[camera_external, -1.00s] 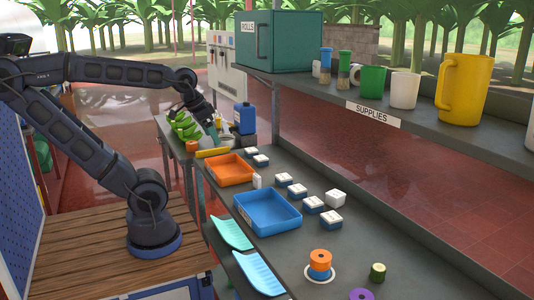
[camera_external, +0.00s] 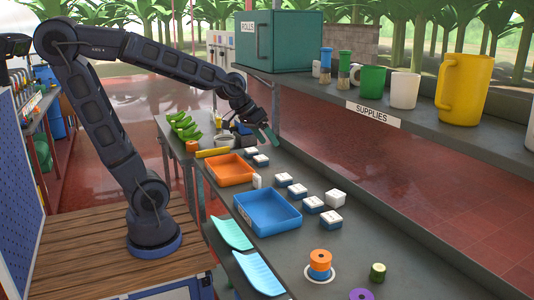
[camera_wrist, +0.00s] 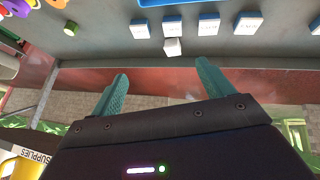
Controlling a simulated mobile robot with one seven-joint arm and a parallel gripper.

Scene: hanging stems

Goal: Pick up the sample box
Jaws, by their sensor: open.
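Several small boxes with white lids and dark blue bottoms stand on the grey bench, such as this sample box (camera_external: 331,218); their lettering is too small to read. One plain white box (camera_external: 336,198) stands behind them. In the wrist view the row of boxes (camera_wrist: 209,25) and the white box (camera_wrist: 172,46) are near the top, beyond my fingertips.
An orange tray (camera_external: 231,182) and blue tray (camera_external: 268,226) sit along the bench's left side. A supplies shelf (camera_external: 420,112) with mugs and a teal cabinet (camera_external: 278,66) overhang the back.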

